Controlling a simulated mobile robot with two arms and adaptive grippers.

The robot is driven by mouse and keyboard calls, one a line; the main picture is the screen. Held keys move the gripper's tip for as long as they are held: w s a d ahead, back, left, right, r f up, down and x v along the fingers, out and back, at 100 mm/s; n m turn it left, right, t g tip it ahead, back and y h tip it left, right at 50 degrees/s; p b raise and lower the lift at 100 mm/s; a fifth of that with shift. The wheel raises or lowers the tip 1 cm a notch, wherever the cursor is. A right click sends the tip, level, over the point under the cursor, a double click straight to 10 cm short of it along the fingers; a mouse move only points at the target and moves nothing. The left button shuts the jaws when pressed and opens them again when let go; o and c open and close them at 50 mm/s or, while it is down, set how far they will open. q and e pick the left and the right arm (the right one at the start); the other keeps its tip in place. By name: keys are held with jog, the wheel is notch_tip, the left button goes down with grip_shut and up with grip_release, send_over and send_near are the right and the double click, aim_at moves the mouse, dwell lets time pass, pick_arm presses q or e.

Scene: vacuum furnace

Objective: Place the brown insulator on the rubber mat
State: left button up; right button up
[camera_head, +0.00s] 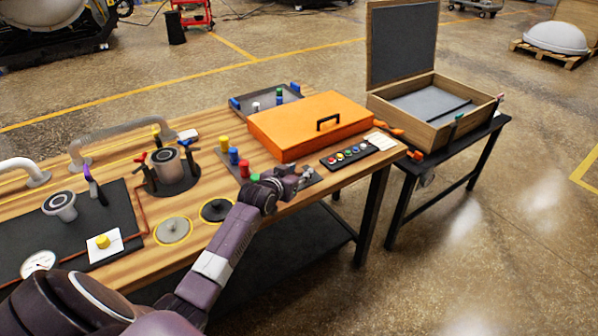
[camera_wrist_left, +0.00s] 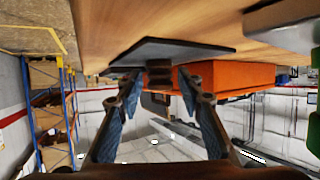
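My left gripper (camera_head: 292,180) is at the front edge of the wooden table, over the right part of a dark flat mat (camera_head: 227,165). In the left wrist view, the gripper (camera_wrist_left: 159,82) has its two fingers apart. A short brown cylinder, seemingly the brown insulator (camera_wrist_left: 159,72), shows between the fingertips, with gaps at its sides. It appears to rest at the dark mat (camera_wrist_left: 185,50). In the head view my gripper mostly hides it. Yellow (camera_head: 223,143), blue (camera_head: 233,155), red (camera_head: 244,169) and green (camera_head: 255,178) cylinders stand on the mat's left part. My right gripper is out of view.
An orange case (camera_head: 290,122) lies behind the gripper. A button panel (camera_head: 350,154) is to its right. A grey tray (camera_head: 245,105) with small cylinders is at the back. An open wooden box (camera_head: 450,125) stands on a side table. Two round discs (camera_head: 172,230) lie left.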

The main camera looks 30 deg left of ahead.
pick_arm(q)
jog(key=shift+r, duration=0.15)
jog(key=v, duration=1.2)
dwell(0.5)
